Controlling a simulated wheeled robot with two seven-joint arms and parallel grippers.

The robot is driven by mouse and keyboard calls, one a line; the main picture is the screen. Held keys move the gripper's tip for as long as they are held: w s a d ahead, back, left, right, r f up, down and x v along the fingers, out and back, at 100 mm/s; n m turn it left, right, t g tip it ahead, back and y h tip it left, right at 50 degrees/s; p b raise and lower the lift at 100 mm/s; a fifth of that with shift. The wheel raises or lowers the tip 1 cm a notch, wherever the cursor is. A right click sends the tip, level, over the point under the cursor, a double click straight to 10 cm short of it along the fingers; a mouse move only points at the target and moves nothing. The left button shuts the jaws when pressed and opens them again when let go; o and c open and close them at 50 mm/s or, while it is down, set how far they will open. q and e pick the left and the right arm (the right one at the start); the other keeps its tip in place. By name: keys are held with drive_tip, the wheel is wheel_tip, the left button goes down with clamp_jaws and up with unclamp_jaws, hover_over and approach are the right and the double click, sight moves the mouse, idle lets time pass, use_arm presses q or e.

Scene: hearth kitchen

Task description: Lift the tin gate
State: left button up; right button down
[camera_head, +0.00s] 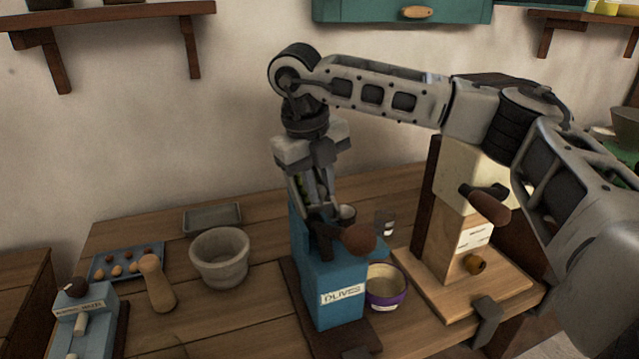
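A tall blue box (331,291) with a white label, which seems to read "OLIVE", stands on a dark base on the wooden table. A brown round knob (359,238) sticks out near its top front. I cannot tell which part is the tin gate. My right gripper (322,232) points down at the top of the blue box, just left of the knob. Its fingertips are dark against the box, and I cannot tell whether they grip anything. My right arm arches in from the right. My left gripper is not in view.
A purple-rimmed bowl (385,285) sits right of the blue box. A wooden machine with a cream top (467,181) stands farther right, behind my arm. A stone mortar (220,258), pestle (157,283), egg tray (103,263) and small blue device (83,318) are left.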

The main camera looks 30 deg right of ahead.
drive_tip(key=shift+r+p, duration=0.5)
drive_tip(key=shift+r, duration=0.75)
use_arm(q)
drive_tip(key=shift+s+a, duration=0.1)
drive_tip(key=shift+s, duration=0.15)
use_arm(e)
drive_tip(key=shift+f, duration=0.1)
drive_tip(key=c, duration=1.3)
unclamp_jaws()
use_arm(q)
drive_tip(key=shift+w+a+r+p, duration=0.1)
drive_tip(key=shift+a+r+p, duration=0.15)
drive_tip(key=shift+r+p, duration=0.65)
use_arm(e)
drive_tip(key=a+r, duration=0.3)
drive_tip(key=r, duration=1.2)
drive_tip(key=shift+r, duration=0.3)
